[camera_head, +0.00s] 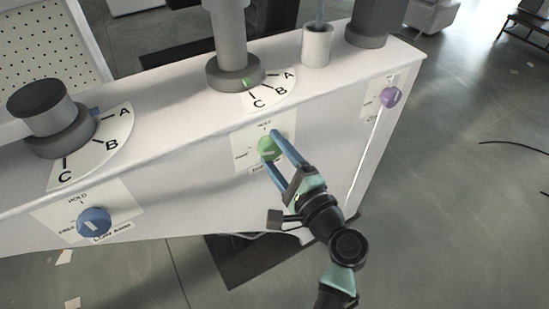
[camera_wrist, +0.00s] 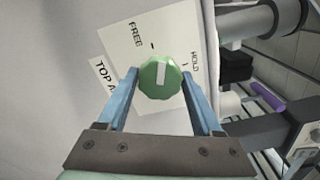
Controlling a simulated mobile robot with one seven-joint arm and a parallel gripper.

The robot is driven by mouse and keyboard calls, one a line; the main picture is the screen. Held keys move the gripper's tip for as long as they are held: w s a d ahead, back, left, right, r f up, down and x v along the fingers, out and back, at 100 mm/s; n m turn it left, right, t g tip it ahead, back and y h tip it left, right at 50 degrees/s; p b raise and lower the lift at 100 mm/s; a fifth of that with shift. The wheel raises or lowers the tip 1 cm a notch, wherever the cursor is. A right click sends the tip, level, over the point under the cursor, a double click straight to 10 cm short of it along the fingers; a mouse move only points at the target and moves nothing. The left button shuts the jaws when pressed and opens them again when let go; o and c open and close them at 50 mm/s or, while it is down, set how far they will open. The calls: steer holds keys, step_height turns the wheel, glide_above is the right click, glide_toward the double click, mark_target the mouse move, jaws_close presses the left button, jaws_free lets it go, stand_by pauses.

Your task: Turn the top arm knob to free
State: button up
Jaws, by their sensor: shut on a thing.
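The top arm knob is green (camera_head: 267,149) with a white pointer line and sits on the front face of the white housing, on a white label plate. It also shows in the wrist view (camera_wrist: 161,77), where the label beside it reads "TOP A…", the rest hidden by a finger. FREE is marked above left of the knob and HOLD to its right. The pointer line points nearly straight up in the wrist view, between the two ticks and closer to FREE. My gripper (camera_head: 271,147) is shut on the knob, one blue finger on each side.
A blue knob (camera_head: 94,221) is on the same face at the left, and a purple knob (camera_head: 391,96) at the right. Columns with A, B, C dials (camera_head: 270,91) stand on top of the housing. Open floor (camera_head: 450,200) lies to the right.

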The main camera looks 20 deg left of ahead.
steer(key=shift+f+n+b, duration=0.1)
steer(key=shift+n+b, duration=1.25)
steer(key=shift+n, duration=0.75)
steer(key=o, duration=1.3)
steer(key=shift+o, duration=0.2)
steer(key=shift+d, duration=0.1)
steer(key=p+v, duration=0.2)
steer(key=v, duration=1.1)
